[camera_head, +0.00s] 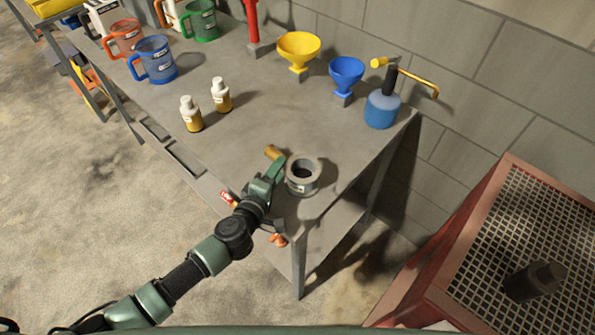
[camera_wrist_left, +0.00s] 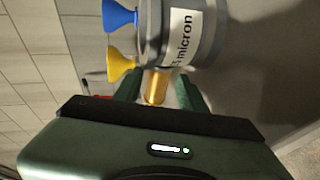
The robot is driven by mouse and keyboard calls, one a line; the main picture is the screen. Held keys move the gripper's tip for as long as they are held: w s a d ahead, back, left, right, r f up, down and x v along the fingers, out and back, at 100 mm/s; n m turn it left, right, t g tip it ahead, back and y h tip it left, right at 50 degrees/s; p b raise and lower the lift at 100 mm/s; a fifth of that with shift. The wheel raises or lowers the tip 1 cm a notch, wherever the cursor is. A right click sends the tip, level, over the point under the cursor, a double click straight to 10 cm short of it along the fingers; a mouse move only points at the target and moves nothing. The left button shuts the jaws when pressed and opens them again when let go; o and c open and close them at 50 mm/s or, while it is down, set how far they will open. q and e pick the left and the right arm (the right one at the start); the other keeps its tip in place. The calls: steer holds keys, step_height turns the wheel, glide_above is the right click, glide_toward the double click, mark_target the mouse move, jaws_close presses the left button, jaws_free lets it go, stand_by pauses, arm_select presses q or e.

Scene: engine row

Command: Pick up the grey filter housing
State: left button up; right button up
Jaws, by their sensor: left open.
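The grey filter housing (camera_head: 303,181) stands near the right front corner of the grey workbench, with a round opening in its top. In the left wrist view the housing (camera_wrist_left: 208,30) is close ahead, with a white label reading "micron". My left gripper (camera_head: 277,164) is open just left of the housing. In the left wrist view a brass cylinder (camera_wrist_left: 157,86) shows between my left fingers (camera_wrist_left: 158,92); it also shows in the head view (camera_head: 272,153). I cannot tell whether it joins the housing or whether the fingers touch it. My right gripper is not in view.
Two small bottles (camera_head: 191,114) and coloured jugs (camera_head: 153,60) stand on the bench (camera_head: 245,123) further left. A yellow funnel (camera_head: 299,48), a blue funnel (camera_head: 346,75) and a blue oil can (camera_head: 382,108) line the wall side. A red mesh-topped unit (camera_head: 440,255) is at right.

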arm_select(q)
steer(key=x, duration=0.3)
jaws_close()
steer(key=shift+s, duration=0.1)
stand_by(1.2)
steer(key=shift+r, duration=0.1)
